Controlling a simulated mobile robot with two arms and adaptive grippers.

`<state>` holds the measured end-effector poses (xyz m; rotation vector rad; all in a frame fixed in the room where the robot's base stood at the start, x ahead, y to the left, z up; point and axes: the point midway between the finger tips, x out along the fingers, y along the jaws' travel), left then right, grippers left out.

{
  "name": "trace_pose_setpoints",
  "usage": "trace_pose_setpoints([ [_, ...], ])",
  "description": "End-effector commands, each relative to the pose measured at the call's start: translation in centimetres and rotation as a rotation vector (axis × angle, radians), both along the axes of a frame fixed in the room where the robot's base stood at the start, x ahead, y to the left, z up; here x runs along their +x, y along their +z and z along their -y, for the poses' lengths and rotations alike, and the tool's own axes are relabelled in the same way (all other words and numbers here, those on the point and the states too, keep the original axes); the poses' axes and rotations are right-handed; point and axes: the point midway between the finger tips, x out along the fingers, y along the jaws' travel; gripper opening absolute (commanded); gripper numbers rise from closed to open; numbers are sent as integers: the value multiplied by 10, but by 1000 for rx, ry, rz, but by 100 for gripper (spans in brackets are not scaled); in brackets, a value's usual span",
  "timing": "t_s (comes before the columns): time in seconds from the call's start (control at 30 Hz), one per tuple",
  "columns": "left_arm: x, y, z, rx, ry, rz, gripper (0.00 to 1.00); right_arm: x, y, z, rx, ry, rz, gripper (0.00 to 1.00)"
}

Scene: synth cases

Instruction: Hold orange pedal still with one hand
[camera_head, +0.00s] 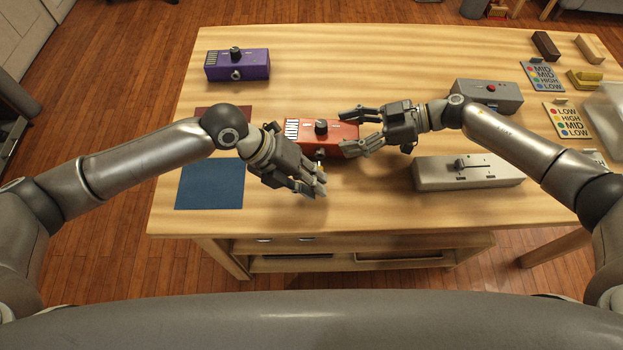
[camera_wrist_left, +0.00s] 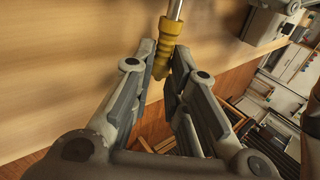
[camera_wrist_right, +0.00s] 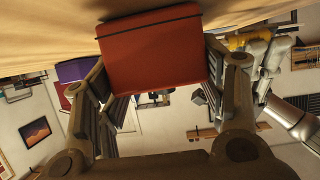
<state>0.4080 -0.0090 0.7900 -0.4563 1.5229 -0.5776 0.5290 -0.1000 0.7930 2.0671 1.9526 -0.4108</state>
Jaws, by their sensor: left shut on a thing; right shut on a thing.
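The orange pedal (camera_head: 338,134), with a black knob on top, lies at the middle of the table. My right gripper (camera_head: 355,130) is shut on its right end, with one finger on the far side and one on the near side. In the right wrist view the pedal (camera_wrist_right: 155,55) fills the space between the fingers. My left gripper (camera_head: 318,186) is at the pedal's near side, shut on a yellow plug (camera_wrist_left: 165,45) with a metal shaft. The plug also shows beside the pedal in the right wrist view (camera_wrist_right: 238,40). I cannot tell whether its tip is in the pedal.
A purple pedal (camera_head: 237,72) stands at the back left. A blue mat (camera_head: 210,185) and a dark red mat (camera_head: 208,114) lie left. A grey pedal (camera_head: 500,97) and a light slider pedal (camera_head: 440,176) lie right, near label cards (camera_head: 567,120) and a clear bin (camera_head: 606,115).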

Motion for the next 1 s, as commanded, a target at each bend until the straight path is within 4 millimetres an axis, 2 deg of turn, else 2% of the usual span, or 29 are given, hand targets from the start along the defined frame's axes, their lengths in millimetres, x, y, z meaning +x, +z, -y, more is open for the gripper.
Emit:
trace_pose_setpoints([
  [0.37, 0, 0, 0, 0, 0, 0, 0, -1, -2, 0, -3, 1, -1, 36],
  [1.0, 16, 0, 1, 0, 1, 1, 0, -1, -2, 0, -3, 0, 0, 36],
])
